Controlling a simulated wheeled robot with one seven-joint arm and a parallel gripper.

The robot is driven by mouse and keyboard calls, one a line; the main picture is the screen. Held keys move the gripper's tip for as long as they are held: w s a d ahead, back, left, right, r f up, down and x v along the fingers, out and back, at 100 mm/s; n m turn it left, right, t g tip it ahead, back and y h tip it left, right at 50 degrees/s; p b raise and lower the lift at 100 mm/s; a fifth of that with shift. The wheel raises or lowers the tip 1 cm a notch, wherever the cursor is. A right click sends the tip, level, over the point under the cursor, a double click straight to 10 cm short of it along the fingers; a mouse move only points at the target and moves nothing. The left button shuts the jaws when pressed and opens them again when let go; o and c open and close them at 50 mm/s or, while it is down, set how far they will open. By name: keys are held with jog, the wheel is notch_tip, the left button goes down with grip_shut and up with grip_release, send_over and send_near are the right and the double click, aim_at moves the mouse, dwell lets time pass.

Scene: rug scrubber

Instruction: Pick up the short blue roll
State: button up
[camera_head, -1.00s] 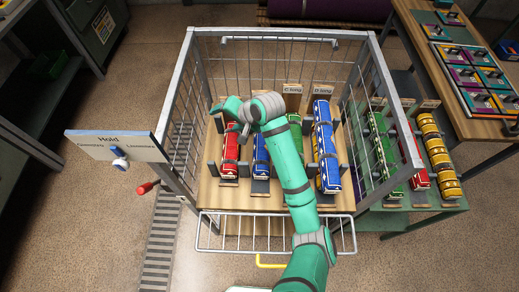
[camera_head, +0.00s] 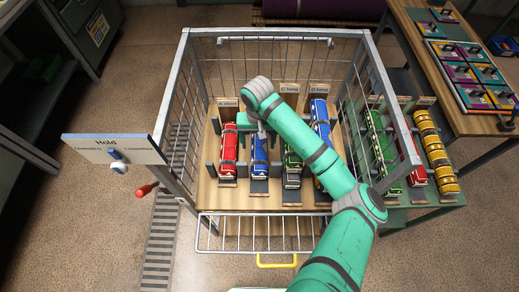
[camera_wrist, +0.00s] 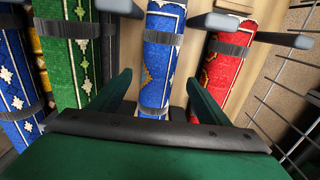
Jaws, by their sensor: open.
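The short blue roll (camera_head: 259,152) lies in the wire-sided cart, between a red roll (camera_head: 228,150) and a green roll (camera_head: 293,165). Dark straps cross it. My gripper (camera_head: 256,132) is above its far part, and my wrist hides its far end in the head view. In the wrist view, the blue roll (camera_wrist: 161,48) runs between the spread fingers of my gripper (camera_wrist: 157,98). The gripper is open and holds nothing. I cannot tell how far the fingers are above the roll.
A longer blue roll (camera_head: 321,140) lies right of the green one, partly behind my arm. Dark posts stand between rolls. The cart's metal frame (camera_head: 172,100) surrounds them. A side shelf (camera_head: 400,205) carries more rolls at right.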

aim_at(259, 146)
jog(key=shift+w+d+f, duration=0.1)
jog(key=shift+f, duration=1.35)
jog(key=shift+w+d+f, duration=0.1)
jog(key=shift+f, duration=1.35)
jog(key=shift+c, duration=0.3)
jog(key=c, duration=1.1)
